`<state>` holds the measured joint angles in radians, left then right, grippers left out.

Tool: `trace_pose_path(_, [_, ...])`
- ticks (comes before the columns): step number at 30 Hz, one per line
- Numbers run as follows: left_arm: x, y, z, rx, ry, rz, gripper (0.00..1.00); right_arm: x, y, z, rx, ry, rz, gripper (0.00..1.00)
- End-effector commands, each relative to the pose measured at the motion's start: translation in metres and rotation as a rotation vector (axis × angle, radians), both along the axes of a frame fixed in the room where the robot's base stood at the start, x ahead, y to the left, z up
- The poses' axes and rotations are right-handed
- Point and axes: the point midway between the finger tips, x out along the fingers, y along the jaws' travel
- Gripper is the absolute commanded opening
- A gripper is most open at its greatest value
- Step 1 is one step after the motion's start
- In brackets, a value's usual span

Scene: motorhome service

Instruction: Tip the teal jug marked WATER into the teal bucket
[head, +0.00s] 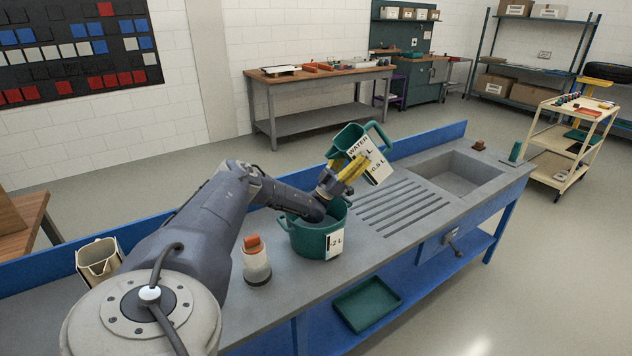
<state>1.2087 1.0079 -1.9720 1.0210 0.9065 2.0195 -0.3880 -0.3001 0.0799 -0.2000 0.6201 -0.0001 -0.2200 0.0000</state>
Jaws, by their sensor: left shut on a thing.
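The teal jug (349,141) with a white WATER label is held in the air, tilted, above and to the right of the teal bucket. The teal bucket (308,241) stands on the grey counter and has a white label marked 2 L. My left gripper (350,167), with yellow fingers, is shut on the jug near its label. My left arm reaches across the bucket and hides part of its opening. I cannot see any liquid. My right gripper is not in view.
A clear container with an orange top (256,262) stands left of the bucket, and a cream jug (98,258) is farther left. A ribbed drainer (392,212) and sink (458,174) lie to the right. A teal tray (367,304) sits on the lower shelf.

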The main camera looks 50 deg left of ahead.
Motion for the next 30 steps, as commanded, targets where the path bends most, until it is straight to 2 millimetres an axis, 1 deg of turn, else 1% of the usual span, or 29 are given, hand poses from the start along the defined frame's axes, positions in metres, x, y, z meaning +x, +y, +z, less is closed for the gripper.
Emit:
trace_pose_path(15, [0.014, -0.004, 0.002, 0.06, 0.173, 0.002, 0.35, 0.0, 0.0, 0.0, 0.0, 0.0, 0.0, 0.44])
trace_pose_path(26, [0.026, -0.009, -0.012, 0.111, 0.315, 0.002, 0.35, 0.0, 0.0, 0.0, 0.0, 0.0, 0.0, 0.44])
trace_pose_path(30, [0.029, -0.01, -0.013, 0.128, 0.365, 0.001, 0.35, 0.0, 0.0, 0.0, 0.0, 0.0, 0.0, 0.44])
